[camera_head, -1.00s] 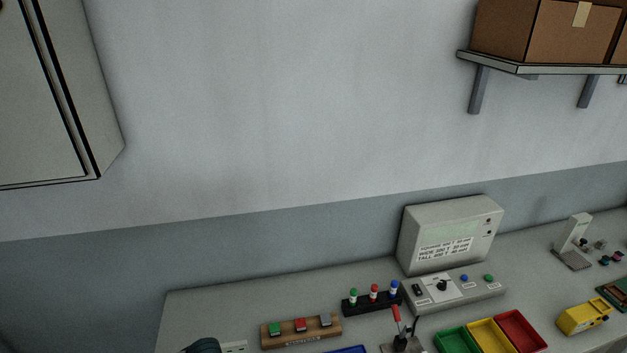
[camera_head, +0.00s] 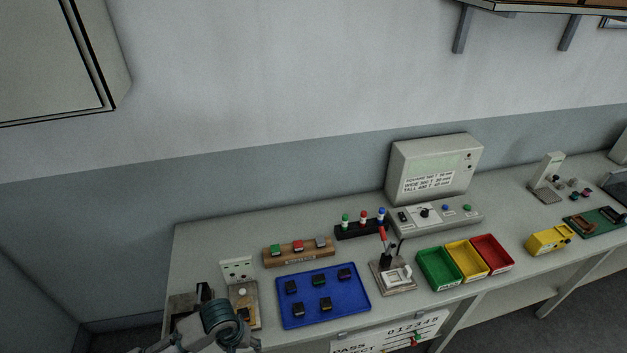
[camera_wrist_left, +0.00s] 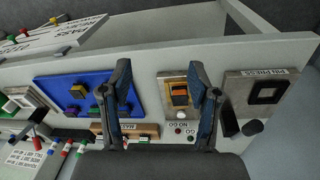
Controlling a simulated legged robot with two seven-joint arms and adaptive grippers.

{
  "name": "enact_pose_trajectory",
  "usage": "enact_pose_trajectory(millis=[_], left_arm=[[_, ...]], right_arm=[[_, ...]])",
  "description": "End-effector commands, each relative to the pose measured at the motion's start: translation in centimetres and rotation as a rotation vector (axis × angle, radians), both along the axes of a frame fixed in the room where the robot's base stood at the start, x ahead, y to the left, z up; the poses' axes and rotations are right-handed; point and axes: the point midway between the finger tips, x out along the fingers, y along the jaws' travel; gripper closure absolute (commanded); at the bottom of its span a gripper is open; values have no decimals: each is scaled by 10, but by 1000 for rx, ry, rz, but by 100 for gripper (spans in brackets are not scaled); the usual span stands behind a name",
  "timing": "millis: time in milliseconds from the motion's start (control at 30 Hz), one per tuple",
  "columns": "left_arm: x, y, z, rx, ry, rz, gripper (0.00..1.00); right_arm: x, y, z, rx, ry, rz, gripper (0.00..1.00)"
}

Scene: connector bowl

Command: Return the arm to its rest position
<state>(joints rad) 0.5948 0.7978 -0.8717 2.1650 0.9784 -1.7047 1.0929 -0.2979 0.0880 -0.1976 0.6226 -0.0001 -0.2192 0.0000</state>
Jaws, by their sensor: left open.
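My left gripper (camera_head: 222,320) shows at the bottom edge of the head view, over the left front of the bench; part of its arm is cut off. In the left wrist view its two fingers (camera_wrist_left: 159,72) are wide apart with nothing between the tips. Beyond them is a small GO/NO GO fixture (camera_wrist_left: 163,101) with an orange and black part (camera_wrist_left: 180,94) on it. The fixture also shows beside my gripper in the head view (camera_head: 238,294). My right gripper is not in view.
A blue tray (camera_head: 358,302) holds several dark connectors. A wooden rack (camera_head: 283,258) stands behind it. Green (camera_head: 438,268), yellow (camera_head: 467,260) and red (camera_head: 493,254) bins sit to the right. A grey tester box (camera_head: 432,165) stands at the back. A cabinet (camera_head: 55,55) hangs upper left.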

Motion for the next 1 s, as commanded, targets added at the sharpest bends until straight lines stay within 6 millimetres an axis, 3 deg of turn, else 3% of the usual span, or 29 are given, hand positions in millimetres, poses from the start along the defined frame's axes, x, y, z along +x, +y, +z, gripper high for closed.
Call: enact_pose_trajectory(millis=[300,467,667,1000], left_arm=[[-28,-58,-24,-137,-132,-196,38],[-49,-72,-37,-181,-246,-245,38],[-77,-43,-56,-106,-313,-225,38],[-143,27,-83,105,-252,-187,38]], right_arm=[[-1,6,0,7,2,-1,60],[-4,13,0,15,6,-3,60],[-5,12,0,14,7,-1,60],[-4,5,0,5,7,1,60]])
